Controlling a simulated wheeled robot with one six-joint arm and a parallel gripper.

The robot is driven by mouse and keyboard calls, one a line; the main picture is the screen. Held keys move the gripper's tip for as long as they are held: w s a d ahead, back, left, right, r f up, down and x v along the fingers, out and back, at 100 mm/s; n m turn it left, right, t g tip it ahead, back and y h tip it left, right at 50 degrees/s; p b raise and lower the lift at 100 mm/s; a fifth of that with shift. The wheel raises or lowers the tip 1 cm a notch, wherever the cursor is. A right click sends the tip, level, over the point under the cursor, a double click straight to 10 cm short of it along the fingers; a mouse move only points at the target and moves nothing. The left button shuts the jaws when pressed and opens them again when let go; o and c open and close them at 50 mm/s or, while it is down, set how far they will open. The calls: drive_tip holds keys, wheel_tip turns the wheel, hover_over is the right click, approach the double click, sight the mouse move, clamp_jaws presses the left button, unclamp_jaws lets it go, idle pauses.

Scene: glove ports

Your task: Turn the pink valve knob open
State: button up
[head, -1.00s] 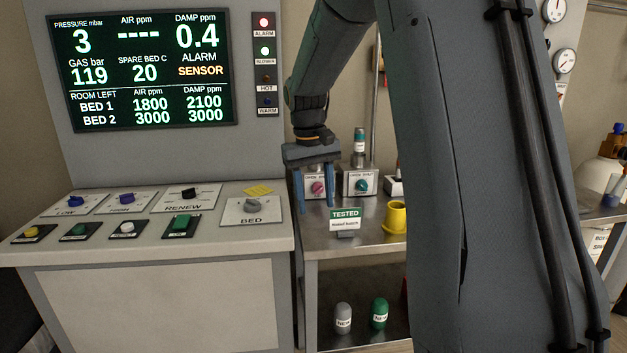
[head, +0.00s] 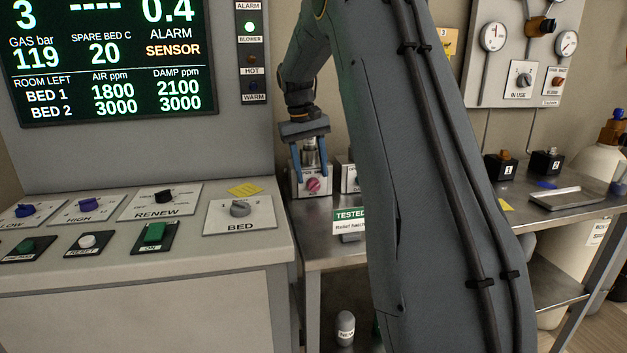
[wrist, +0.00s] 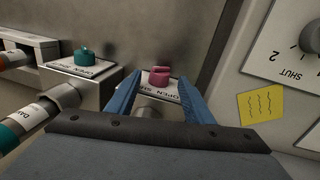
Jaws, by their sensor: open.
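In the wrist view the pink knob (wrist: 159,76) shows just beyond and between my fingertips. My gripper (head: 309,179) is open, its two blue fingers pointing down in front of the box, one on each side of the knob. In the wrist view the fingers (wrist: 160,82) hold nothing; I cannot tell whether they touch the knob. The knob's pointer direction is unclear.
A box with a teal knob (wrist: 85,55) stands beside the pink one, with a teal-banded cylinder (wrist: 40,115) near it. The control console (head: 140,225) with its BED knob (head: 240,208) is close on the left. A TESTED sign (head: 350,215) stands in front.

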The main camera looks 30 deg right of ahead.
sight(313, 180)
drive_tip(key=shift+s+d+f, duration=0.1)
drive_tip(key=shift+d+f, duration=0.05)
drive_tip(key=shift+f, duration=0.7)
drive_tip(key=shift+d+f, duration=0.15)
drive_tip(key=shift+f, duration=0.7)
drive_tip(key=c, duration=1)
drive_tip(key=shift+a+h+p, duration=0.15)
drive_tip(key=shift+h+p, duration=0.2)
drive_tip(key=shift+h, duration=0.35)
drive_tip(key=o, duration=1)
drive_tip(key=v, duration=0.7)
drive_tip(key=shift+r+b, duration=0.4)
drive_tip(key=shift+b, duration=0.05)
